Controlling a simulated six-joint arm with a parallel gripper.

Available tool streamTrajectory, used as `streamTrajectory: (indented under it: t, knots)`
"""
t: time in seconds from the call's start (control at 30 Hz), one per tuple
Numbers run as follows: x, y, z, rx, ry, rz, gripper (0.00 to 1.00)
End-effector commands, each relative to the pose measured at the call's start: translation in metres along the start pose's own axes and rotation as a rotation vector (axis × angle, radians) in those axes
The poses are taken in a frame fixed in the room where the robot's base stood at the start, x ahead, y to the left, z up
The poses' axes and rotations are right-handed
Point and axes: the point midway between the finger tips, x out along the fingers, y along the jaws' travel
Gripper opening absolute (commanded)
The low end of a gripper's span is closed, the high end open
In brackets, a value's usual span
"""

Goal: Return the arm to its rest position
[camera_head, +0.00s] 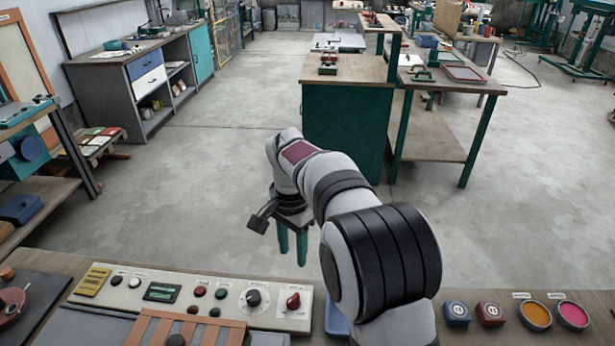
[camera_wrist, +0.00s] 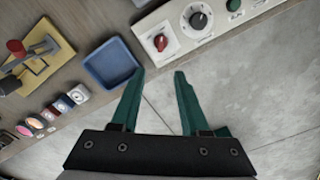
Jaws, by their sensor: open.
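My gripper (camera_head: 291,247) hangs beyond the far edge of the bench, over the concrete floor, with its green fingers pointing down. In the wrist view my gripper (camera_wrist: 160,75) has its two green fingers spread apart with nothing between them. Floor and the bench edge show past the fingertips. My arm reaches out from the bottom of the head view and bends down at the wrist. It hides part of the bench behind it.
A control panel (camera_head: 190,296) with knobs and buttons lies along the bench (camera_head: 470,300). A blue tray (camera_wrist: 109,63) sits beside it near the left finger. Orange (camera_head: 535,315) and pink (camera_head: 573,314) dishes stand to the right. A green cabinet (camera_head: 345,125) stands beyond on open floor.

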Motion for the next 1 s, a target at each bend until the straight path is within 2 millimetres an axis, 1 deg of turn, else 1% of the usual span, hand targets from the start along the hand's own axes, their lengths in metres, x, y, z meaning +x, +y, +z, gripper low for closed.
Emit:
streamTrajectory:
  t: [0.07, 0.13, 0.17, 0.2, 0.23, 0.27, 0.3, 0.37, 0.4, 0.43, 0.5, 0.6, 0.67, 1.0]
  knots:
    - [-0.014, 0.019, 0.002, -0.004, -0.006, -0.007, 0.45]
    - [-0.037, 0.06, 0.01, -0.018, -0.02, -0.019, 0.45]
    - [-0.047, 0.084, 0.018, -0.027, -0.029, -0.027, 0.45]
    - [-0.058, 0.117, 0.031, -0.041, -0.041, -0.037, 0.45]
    - [-0.063, 0.142, 0.043, -0.052, -0.05, -0.046, 0.45]
    - [-0.066, 0.165, 0.057, -0.063, -0.058, -0.055, 0.45]
    - [-0.066, 0.194, 0.075, -0.077, -0.067, -0.068, 0.45]
    - [-0.06, 0.23, 0.104, -0.096, -0.079, -0.085, 0.45]
    - [-0.054, 0.248, 0.121, -0.108, -0.085, -0.096, 0.45]
    - [-0.049, 0.259, 0.132, -0.115, -0.088, -0.103, 0.45]
    - [-0.038, 0.277, 0.152, -0.129, -0.093, -0.117, 0.45]
    - [-0.029, 0.289, 0.167, -0.14, -0.097, -0.125, 0.45]
    - [-0.027, 0.291, 0.169, -0.142, -0.099, -0.126, 0.45]
    - [-0.028, 0.29, 0.169, -0.143, -0.1, -0.125, 0.45]
